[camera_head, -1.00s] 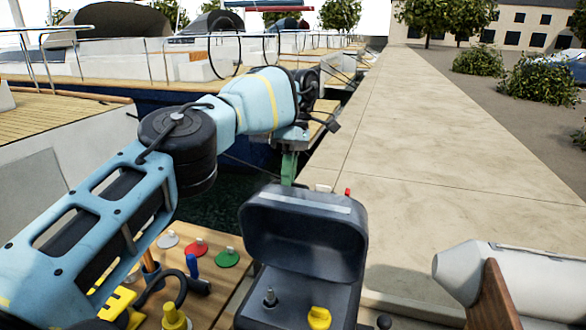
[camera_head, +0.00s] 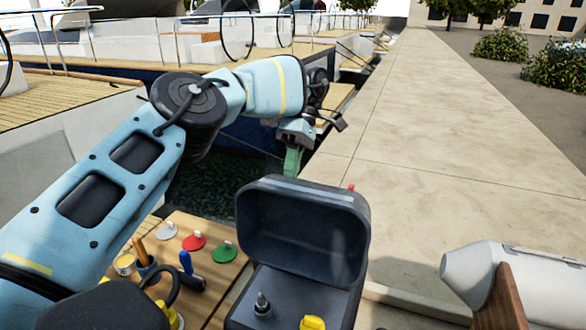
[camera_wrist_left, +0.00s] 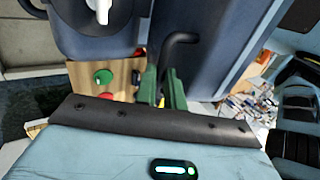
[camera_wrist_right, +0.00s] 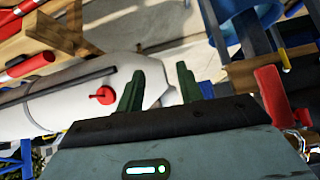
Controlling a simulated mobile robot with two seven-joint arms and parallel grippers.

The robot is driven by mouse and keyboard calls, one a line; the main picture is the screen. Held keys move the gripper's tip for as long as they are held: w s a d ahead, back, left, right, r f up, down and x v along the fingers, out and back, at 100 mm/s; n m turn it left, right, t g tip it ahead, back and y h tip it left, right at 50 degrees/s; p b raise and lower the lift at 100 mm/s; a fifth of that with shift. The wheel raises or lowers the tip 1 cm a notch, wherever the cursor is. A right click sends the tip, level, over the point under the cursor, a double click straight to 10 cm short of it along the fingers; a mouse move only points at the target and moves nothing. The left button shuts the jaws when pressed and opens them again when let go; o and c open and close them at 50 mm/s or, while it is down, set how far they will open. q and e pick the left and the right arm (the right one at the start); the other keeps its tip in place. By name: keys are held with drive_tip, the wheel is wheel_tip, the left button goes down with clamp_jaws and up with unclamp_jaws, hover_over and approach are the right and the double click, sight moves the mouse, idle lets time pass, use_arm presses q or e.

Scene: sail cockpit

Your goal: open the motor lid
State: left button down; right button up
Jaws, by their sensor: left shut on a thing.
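The motor lid (camera_head: 303,222) is a dark grey-blue, hollow cover. It stands raised at the back of its box (camera_head: 262,288), its inside facing me. My left gripper (camera_head: 293,163) is behind the lid's top edge in the head view, partly hidden. In the left wrist view its green fingers (camera_wrist_left: 163,88) close around a black bent handle (camera_wrist_left: 182,42) beside the lid's blue-grey panel (camera_wrist_left: 215,45). My right gripper (camera_wrist_right: 160,88) is open and empty in the right wrist view, with a white rounded body with a red knob (camera_wrist_right: 103,95) beyond it.
A wooden panel with white, red and green (camera_head: 223,251) knobs lies left of the box. A blue-handled tool (camera_head: 187,265) stands there. A white cylinder (camera_head: 480,275) is at the right. The stone quay (camera_head: 430,150) is clear; dark water (camera_head: 215,190) lies left of it.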

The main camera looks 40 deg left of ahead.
use_arm(q)
drive_tip(key=shift+s+f, duration=0.1)
drive_tip(key=shift+f, duration=0.5)
drive_tip(key=c, duration=1.5)
unclamp_jaws()
drive_tip(key=shift+r, duration=0.4)
